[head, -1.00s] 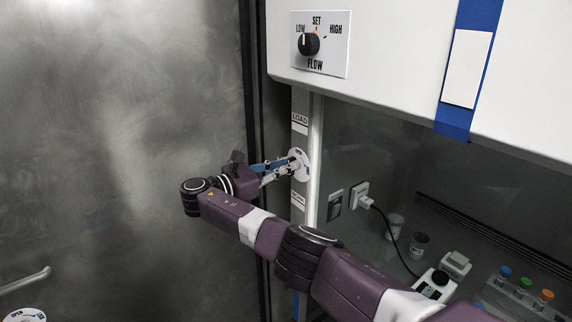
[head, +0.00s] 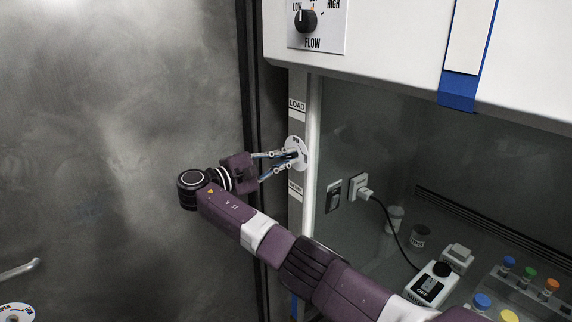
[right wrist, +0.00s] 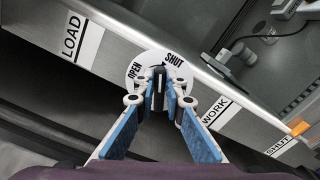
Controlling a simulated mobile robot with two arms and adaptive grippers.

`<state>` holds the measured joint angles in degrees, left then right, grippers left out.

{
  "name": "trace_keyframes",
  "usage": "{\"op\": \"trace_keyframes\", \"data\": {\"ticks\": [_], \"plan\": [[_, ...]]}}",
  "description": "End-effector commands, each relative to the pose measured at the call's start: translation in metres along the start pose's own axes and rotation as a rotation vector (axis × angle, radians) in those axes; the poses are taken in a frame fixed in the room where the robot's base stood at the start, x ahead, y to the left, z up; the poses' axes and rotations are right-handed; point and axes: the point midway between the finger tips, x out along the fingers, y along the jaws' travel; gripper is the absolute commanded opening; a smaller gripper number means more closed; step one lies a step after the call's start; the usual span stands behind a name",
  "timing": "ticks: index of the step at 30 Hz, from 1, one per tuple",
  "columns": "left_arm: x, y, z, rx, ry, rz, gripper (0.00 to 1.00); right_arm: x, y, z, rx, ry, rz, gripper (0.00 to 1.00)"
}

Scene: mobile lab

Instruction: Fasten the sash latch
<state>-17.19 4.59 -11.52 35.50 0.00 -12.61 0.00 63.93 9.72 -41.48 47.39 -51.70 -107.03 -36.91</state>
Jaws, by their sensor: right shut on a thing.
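The sash latch is a round white dial (head: 301,153) with a dark handle, set on the grey post at the left edge of the hood opening. In the right wrist view the dial (right wrist: 145,62) carries the words OPEN and SHUT. Its dark handle (right wrist: 158,84) stands between my fingertips and points roughly between the two words. My right gripper (head: 290,157) is shut on the handle; its blue-padded fingers also show in the right wrist view (right wrist: 160,90). The fingers hide part of the dial. My left gripper is not in view.
LOAD (head: 297,105) and WORK (right wrist: 215,109) labels sit on the post either side of the dial. A flow knob (head: 305,20) is above. Behind the sash are a plugged socket (head: 358,186), a switch box (head: 433,284) and coloured-cap vials (head: 529,272). A metal door fills the left.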

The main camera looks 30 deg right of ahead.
Motion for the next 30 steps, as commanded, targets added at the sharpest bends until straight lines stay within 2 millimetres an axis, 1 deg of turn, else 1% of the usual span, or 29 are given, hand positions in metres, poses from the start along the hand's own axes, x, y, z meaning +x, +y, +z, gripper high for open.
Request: {"op": "trace_keyframes", "data": {"ticks": [1,3,9,15,21,30], "plan": [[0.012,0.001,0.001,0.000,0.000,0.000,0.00,0.000,-0.007,-0.003,0.046,0.000,-0.001,0.00],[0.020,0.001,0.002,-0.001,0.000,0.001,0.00,0.000,-0.008,-0.003,0.108,0.000,-0.002,0.00],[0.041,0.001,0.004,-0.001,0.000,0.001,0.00,0.000,-0.011,-0.003,0.269,-0.001,-0.002,0.00],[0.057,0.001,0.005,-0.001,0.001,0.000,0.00,0.000,-0.011,-0.003,0.386,-0.002,-0.002,0.00],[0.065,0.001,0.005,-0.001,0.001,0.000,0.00,0.000,-0.011,-0.003,0.454,-0.001,-0.003,0.00],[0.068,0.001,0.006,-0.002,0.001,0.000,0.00,-0.001,-0.010,-0.003,0.485,-0.001,-0.003,0.00]]}}
